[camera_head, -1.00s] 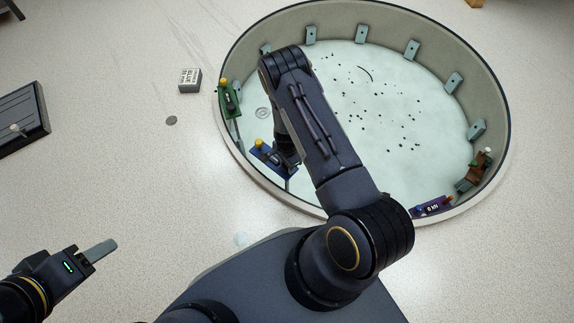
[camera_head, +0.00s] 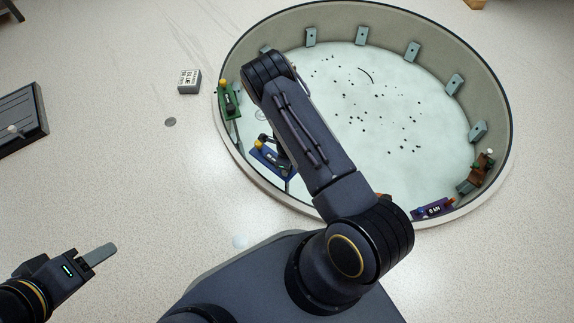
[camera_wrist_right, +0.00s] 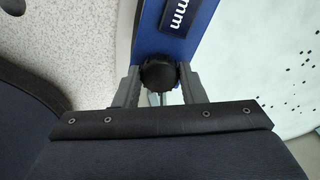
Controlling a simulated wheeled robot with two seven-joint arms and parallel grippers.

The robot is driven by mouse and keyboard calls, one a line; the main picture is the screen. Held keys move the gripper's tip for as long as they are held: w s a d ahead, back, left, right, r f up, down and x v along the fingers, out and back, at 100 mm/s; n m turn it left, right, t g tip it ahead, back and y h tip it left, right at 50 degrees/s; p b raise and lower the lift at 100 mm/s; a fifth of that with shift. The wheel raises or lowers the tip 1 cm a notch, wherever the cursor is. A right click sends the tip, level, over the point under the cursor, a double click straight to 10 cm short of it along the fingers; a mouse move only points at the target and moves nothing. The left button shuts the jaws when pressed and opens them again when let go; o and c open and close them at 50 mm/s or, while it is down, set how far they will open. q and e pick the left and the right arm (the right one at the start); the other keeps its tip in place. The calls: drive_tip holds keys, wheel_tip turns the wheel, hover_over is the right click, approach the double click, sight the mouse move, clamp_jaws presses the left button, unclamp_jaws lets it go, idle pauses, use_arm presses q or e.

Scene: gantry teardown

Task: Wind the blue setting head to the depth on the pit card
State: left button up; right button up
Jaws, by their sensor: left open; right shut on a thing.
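The blue setting head (camera_head: 268,163) sits on the near left rim of the round pit, with a yellow knob on top, partly covered by my right arm. In the right wrist view, its blue body (camera_wrist_right: 190,45) carries a black display ending in "mm"; the number is out of frame. My right gripper (camera_wrist_right: 160,85) is shut on the head's black round knob (camera_wrist_right: 158,73). The pit card (camera_head: 189,80) appears to be the small block with printed text on the floor left of the pit; its print is too small to read surely. My left gripper (camera_head: 102,253) is open and empty over the floor.
A green head (camera_head: 229,100), a purple head (camera_head: 433,208) and a brown head (camera_head: 476,175) sit around the pit rim (camera_head: 506,120). Dark specks lie on the pit's pale floor. A dark panel (camera_head: 22,125) lies at far left. The floor between is mostly clear.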

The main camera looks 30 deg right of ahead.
drive_tip(key=shift+m, duration=2)
drive_tip(key=o, duration=1)
drive_tip(key=shift+r, duration=0.1)
wheel_tip(320, 180, up, 7)
drive_tip(key=p, duration=0.3)
drive_tip(key=shift+r, duration=0.35)
